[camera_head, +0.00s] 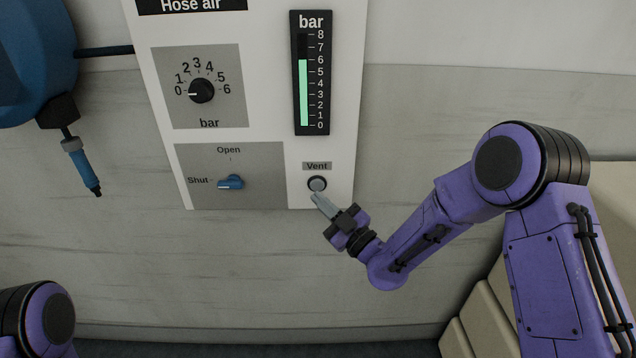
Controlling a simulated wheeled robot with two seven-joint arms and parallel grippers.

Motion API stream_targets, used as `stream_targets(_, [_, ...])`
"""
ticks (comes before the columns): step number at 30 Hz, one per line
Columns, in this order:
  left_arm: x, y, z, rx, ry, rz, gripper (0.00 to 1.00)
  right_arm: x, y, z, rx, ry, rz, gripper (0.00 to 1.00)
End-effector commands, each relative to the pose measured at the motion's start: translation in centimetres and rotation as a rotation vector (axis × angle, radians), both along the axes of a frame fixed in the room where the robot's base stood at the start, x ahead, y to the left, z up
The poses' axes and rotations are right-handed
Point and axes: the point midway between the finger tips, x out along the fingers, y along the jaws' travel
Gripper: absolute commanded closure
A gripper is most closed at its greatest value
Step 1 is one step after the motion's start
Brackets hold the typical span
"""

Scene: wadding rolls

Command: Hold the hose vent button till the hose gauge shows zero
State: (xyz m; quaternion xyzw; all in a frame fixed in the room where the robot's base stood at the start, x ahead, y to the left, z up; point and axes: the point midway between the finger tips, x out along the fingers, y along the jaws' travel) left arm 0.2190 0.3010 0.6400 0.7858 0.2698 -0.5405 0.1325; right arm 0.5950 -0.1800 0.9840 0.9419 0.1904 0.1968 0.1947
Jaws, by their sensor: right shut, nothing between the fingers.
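The vent button (317,184) is a round grey button with a dark ring, under the "Vent" label on the white hose air panel (270,110). The hose gauge (310,75) is a black strip marked 0 to 8 bar. Its green bar reaches to about 6. My right gripper (318,198) is shut and empty, with its fingertips just below the button. I cannot tell whether the tips touch it. My left gripper is out of view; only part of my left arm shows at the lower left.
A dial (201,90) points to 0. A blue valve handle (231,182) lies level, pointing towards "Shut". A blue hose reel (35,60) with a hanging blue nozzle (82,167) is at the left. Pale boxes (484,318) stand at the lower right. The wall below the panel is clear.

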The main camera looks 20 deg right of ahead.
Motion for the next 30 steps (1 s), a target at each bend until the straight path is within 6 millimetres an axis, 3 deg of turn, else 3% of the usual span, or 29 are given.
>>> stream_targets(8, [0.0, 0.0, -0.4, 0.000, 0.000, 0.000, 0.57, 1.7, -0.5, -0.2, 0.000, 0.002, 0.002, 1.00])
stream_targets(30, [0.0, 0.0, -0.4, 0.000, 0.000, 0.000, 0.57, 1.7, -0.5, -0.1, 0.000, 0.002, 0.001, 1.00])
